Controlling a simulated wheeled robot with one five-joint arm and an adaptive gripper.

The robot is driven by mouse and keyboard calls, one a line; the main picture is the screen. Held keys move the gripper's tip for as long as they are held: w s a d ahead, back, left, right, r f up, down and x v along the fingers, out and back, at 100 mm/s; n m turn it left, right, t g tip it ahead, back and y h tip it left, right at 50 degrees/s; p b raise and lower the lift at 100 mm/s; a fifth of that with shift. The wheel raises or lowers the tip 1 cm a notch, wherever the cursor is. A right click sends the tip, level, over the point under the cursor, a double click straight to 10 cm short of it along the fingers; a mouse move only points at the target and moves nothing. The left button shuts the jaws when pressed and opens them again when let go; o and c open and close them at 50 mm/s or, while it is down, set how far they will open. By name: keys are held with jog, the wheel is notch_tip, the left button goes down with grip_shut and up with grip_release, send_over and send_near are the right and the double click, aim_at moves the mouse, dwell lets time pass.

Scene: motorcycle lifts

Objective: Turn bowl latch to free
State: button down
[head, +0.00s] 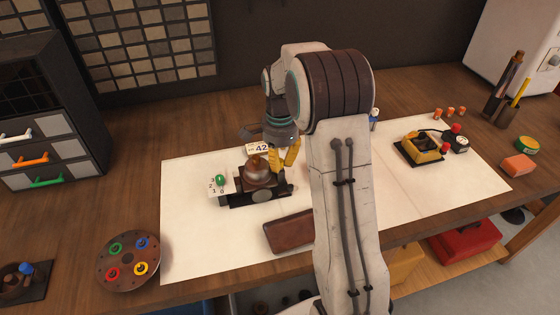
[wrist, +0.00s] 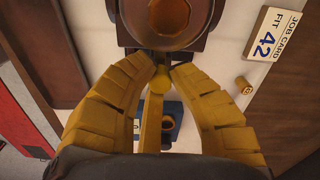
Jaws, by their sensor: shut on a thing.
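A brown bowl (head: 257,172) sits on a dark base (head: 243,199) on the white sheet. In the wrist view the bowl (wrist: 178,20) is at the top, with an orange-brown inside. My gripper (head: 289,158) is at the bowl's right side. In the wrist view its yellow fingertips (wrist: 160,75) meet just below the bowl's rim, shut on a small dark part at the bowl's edge, which I take as the bowl latch (wrist: 160,64). The fingers hide most of it, so its turn position cannot be told.
A job card (head: 257,148) marked 42 stands behind the bowl. A green knob (head: 220,180) on a numbered plate stands left of it. A brown case (head: 288,232) lies in front. A round tray (head: 128,263) with coloured rings is at the front left. A yellow device (head: 420,147) stands to the right.

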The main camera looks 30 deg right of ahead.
aim_at(280, 160)
jog(key=shift+f+n, duration=0.1)
jog(key=shift+n, duration=2.9)
jog(key=c, duration=1.1)
grip_release()
notch_tip(280, 160, up, 12)
jog(key=shift+r, duration=0.1)
